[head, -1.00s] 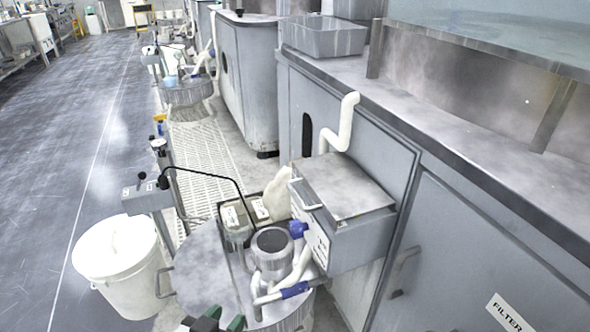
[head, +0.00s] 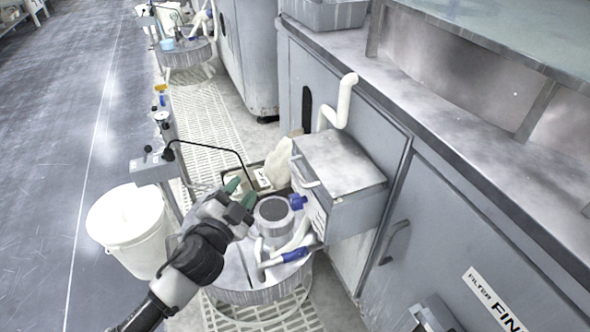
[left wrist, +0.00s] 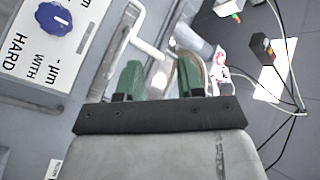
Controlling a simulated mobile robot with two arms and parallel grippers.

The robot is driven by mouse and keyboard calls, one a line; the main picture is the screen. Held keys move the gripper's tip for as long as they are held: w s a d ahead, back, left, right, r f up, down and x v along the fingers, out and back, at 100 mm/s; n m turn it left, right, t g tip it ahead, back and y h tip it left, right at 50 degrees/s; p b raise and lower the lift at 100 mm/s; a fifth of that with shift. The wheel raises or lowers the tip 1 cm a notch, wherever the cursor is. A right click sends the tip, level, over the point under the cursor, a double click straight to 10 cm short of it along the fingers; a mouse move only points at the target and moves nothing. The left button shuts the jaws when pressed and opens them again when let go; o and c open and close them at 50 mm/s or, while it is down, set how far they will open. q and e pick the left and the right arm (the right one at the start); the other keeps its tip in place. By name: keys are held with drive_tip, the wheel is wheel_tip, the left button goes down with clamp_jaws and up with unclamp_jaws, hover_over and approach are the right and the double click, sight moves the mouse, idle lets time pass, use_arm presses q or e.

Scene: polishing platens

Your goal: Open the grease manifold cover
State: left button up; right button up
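A grey metal box with a flat lid (head: 340,158) is fixed to the cabinet front, and its lid lies flat and shut. I take this lid for the grease manifold cover, though no label confirms it. A pale bar handle (head: 303,172) is at its left edge. Below it is a white panel with a blue knob (head: 297,202), and the panel also shows in the left wrist view (left wrist: 85,20). My left gripper (head: 241,193) is open and empty, left of the box and apart from it. Its green fingers (left wrist: 160,78) have a gap between them. My right gripper is not seen.
A round drum table (head: 240,277) with a grey cylinder (head: 272,213) and white pipes stands under my left gripper. A white bucket (head: 128,230) is at the left. A white bent pipe (head: 343,100) rises behind the box. Open floor lies farther left.

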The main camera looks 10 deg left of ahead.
sight(295, 170)
use_arm(q)
drive_tip(key=w+d+m+g+h, duration=0.3)
drive_tip(key=m, duration=0.3)
drive_tip(key=w+d+f+m+g+h, duration=0.1)
drive_tip(key=w+d+m+g+h, duration=0.2)
drive_tip(key=m, duration=0.3)
drive_tip(key=w+d+f+m+g+h, duration=0.1)
drive_tip(key=w+d+m+g+h, duration=0.2)
drive_tip(key=m, duration=0.3)
drive_tip(key=shift+w+d+f+g+b, duration=0.2)
drive_tip(key=shift+w+d+g+b, duration=0.2)
drive_tip(key=shift+g, duration=0.4)
drive_tip(key=shift+w+d+f, duration=0.1)
drive_tip(key=shift+w+d, duration=0.1)
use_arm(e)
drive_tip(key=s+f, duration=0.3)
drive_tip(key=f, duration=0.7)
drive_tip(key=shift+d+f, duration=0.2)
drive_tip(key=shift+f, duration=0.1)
use_arm(q)
drive_tip(key=shift+c, duration=0.3)
clamp_jaws()
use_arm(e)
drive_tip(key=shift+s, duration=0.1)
